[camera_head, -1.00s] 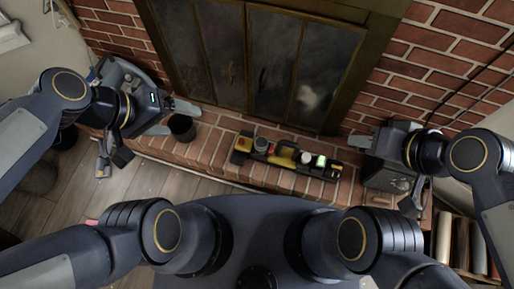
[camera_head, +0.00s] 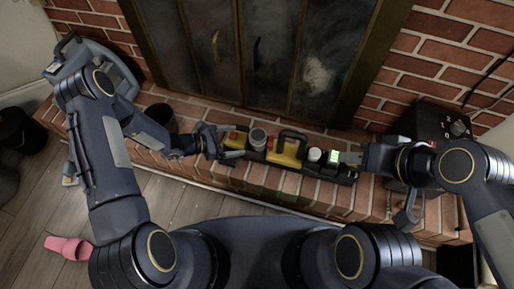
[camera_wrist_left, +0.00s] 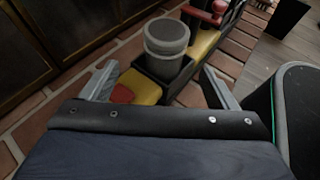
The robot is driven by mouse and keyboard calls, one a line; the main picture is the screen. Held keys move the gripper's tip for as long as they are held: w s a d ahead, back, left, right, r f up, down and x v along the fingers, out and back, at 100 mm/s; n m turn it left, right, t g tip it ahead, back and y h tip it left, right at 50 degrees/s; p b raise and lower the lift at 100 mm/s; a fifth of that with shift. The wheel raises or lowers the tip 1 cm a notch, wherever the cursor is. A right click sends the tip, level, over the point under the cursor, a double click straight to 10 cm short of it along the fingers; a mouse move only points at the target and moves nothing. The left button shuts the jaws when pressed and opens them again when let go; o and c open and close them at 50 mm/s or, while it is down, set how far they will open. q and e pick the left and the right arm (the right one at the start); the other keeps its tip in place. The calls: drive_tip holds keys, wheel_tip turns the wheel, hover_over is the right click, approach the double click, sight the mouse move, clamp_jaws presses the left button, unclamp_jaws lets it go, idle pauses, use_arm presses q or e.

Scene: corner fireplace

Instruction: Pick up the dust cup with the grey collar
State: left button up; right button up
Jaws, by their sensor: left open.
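The dust cup with the grey collar (camera_head: 258,137) stands upright in a slot of a long black and yellow caddy (camera_head: 231,153) on the brick hearth. In the left wrist view the cup (camera_wrist_left: 166,46) is a grey cylinder with a wider grey rim, just beyond my fingers. My left gripper (camera_head: 213,143) is at the caddy's left end, open and empty; its fingers (camera_wrist_left: 160,85) are spread over the yellow end with a red patch, short of the cup. A second, pale-topped cup (camera_head: 314,154) stands further right. My right gripper (camera_head: 350,158) is by the caddy's right end; its jaw opening is unclear.
A yellow handle (camera_head: 289,145) rises between the cups. A dark bin (camera_head: 160,114) stands on the hearth behind my left arm. A black box (camera_head: 437,122) is at the right. Fireplace doors (camera_head: 272,60) close off the back. A pink slipper (camera_head: 69,247) lies on the floor.

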sight(251, 142)
use_arm(q)
drive_tip(key=x, duration=0.2)
drive_tip(key=b+x, duration=0.1)
drive_tip(key=x, duration=0.2)
drive_tip(key=s+f+b+x, duration=0.1)
drive_tip(key=x, duration=0.1)
drive_tip(key=shift+w+d, duration=0.1)
drive_tip(key=shift+d, duration=0.05)
drive_tip(key=shift+w+d+f+b, duration=0.25)
drive_tip(key=shift+d+b, duration=0.15)
drive_tip(key=shift+d, duration=0.1)
drive_tip(key=shift+r, duration=0.1)
drive_tip(key=c, duration=1.1)
